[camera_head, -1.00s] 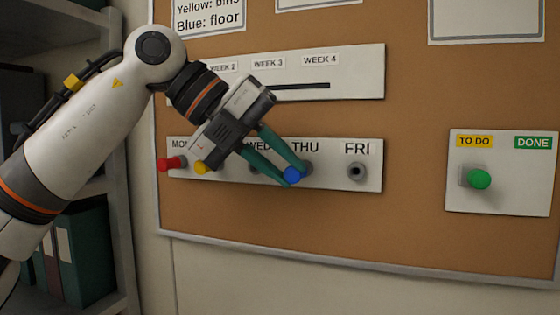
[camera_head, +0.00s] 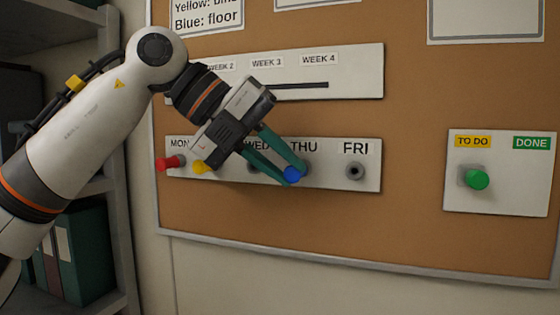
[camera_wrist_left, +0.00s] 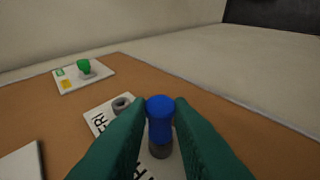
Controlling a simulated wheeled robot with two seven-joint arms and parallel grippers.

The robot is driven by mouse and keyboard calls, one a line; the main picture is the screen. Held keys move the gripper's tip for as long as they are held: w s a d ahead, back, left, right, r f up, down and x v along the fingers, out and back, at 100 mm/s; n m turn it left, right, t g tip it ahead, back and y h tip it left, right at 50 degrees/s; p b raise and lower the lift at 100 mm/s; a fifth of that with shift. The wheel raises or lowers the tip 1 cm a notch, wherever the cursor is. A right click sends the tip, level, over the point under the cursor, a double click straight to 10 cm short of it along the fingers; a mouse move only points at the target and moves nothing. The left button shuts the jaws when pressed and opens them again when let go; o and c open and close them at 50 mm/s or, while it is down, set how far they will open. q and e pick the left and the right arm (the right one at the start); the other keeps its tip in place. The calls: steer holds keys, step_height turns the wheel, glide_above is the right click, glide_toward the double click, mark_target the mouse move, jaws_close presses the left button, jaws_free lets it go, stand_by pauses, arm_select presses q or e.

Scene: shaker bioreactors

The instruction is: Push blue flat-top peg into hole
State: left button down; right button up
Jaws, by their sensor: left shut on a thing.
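The blue flat-top peg (camera_head: 293,175) is at the THU position of the weekday panel (camera_head: 325,178). My left gripper (camera_head: 296,173) is shut on it, with a green finger on either side. In the left wrist view the blue peg (camera_wrist_left: 160,118) stands between the fingertips, in line with a grey round socket (camera_wrist_left: 161,149) below it. The fingers partly hide the socket, and I cannot tell how deep the peg sits. The FRI hole (camera_head: 355,171) is empty. My right gripper does not show.
A red peg (camera_head: 170,163) and a yellow peg (camera_head: 203,167) stick out at the panel's left. A green peg (camera_head: 476,179) stands on the TO DO/DONE panel (camera_head: 520,185) at right. The week slider panel (camera_head: 355,75) is just above. The corkboard (camera_head: 415,110) between panels is bare.

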arm_select(q)
steer(key=shift+w+d+p, duration=0.1)
steer(key=shift+w+p, duration=0.3)
steer(key=shift+w, duration=0.05)
stand_by(0.3)
steer(key=c, duration=1.2)
jaws_free()
steer(key=shift+a+r, duration=0.25)
steer(key=shift+a, duration=0.1)
steer(key=b+v, duration=0.1)
steer(key=v, duration=1)
steer(key=shift+b, duration=0.35)
